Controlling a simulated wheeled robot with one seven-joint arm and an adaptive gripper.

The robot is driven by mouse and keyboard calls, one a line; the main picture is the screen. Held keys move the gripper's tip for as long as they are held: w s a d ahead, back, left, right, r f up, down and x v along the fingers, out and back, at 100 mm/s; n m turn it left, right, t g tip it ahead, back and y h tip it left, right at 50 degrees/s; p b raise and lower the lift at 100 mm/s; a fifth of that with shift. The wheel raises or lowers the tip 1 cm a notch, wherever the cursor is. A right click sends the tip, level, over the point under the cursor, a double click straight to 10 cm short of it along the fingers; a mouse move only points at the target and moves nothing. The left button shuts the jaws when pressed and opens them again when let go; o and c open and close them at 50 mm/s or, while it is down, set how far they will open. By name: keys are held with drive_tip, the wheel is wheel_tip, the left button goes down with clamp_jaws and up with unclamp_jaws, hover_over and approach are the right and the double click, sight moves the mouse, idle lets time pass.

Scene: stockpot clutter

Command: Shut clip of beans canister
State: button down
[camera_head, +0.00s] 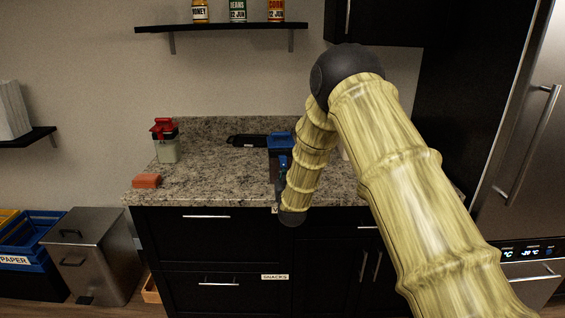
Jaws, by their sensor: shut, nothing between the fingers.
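A canister with a blue lid (279,139) stands on the counter, partly hidden behind my arm. A second canister (167,151), pale with a red lid and clip, stands farther left. No readable label shows on either, so I cannot tell which holds beans. A jar labelled BEANS (238,11) is on the wall shelf, its top cut off by the picture edge. My gripper (283,170) is small and dark in front of the blue-lidded canister; it looks shut and empty. I cannot tell whether it touches the canister. The blue clip's position is unclear.
A reddish block (146,181) lies at the left of the granite counter (215,185). A dark flat object (247,140) lies behind. The wall shelf (220,27) also holds honey and corn jars. Drawers are below the counter; a fridge (525,120) stands right.

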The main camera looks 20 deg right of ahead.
sight(284, 161)
drive_tip(key=shift+r, duration=0.1)
drive_tip(key=shift+r+p, duration=1.2)
drive_tip(key=shift+r, duration=2.1)
drive_tip(key=shift+f, duration=0.2)
drive_tip(key=shift+f+b, duration=0.5)
drive_tip(key=shift+b, duration=0.05)
drive_tip(key=s+a, duration=0.1)
drive_tip(key=s, duration=0.6)
drive_tip(key=shift+a, duration=0.15)
